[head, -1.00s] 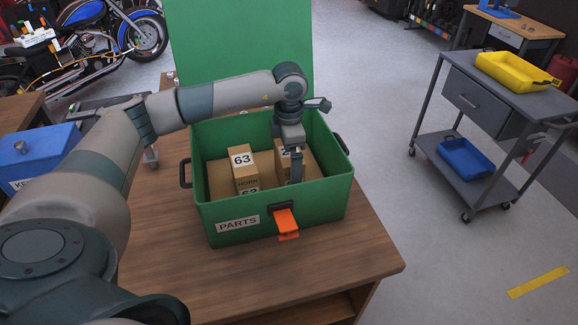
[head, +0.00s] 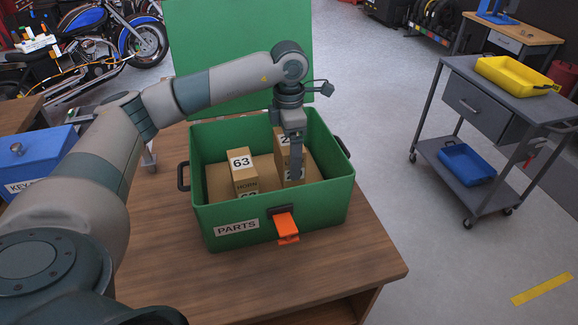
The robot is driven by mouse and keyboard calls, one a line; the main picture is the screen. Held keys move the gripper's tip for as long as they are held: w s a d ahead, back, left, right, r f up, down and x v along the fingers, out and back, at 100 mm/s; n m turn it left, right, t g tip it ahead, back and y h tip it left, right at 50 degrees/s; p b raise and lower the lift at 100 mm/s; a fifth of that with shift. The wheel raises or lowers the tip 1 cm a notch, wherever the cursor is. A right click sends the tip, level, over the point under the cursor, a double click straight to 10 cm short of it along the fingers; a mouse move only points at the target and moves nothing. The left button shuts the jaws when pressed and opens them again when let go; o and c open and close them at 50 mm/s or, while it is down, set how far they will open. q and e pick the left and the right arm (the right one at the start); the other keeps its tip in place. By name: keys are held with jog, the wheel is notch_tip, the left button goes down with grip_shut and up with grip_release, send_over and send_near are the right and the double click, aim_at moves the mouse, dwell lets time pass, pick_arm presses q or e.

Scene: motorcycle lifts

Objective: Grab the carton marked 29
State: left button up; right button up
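The green parts box (head: 328,202) stands open on the wooden bench. In it is a carton (head: 282,158) whose top label starts with a 2; the rest is covered by my gripper. A lower label on its front is partly covered too. My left gripper (head: 296,175) reaches down into the box from above. One finger lies along the near side of this carton, the other is hidden, and the gripper appears shut on it. The carton stands higher than the carton marked 63 (head: 240,172) to its left. My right gripper is not in view.
The box's raised green lid (head: 225,40) stands behind my arm. An orange latch (head: 286,228) sticks out at the front. A blue box (head: 35,155) is at the left. A grey cart (head: 515,100) with yellow and blue trays stands apart at the right.

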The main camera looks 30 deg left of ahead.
pick_arm(q)
notch_tip(320, 180, up, 4)
jog(key=shift+r+b, duration=0.1)
jog(key=shift+b, duration=0.6)
jog(key=shift+r, duration=0.65)
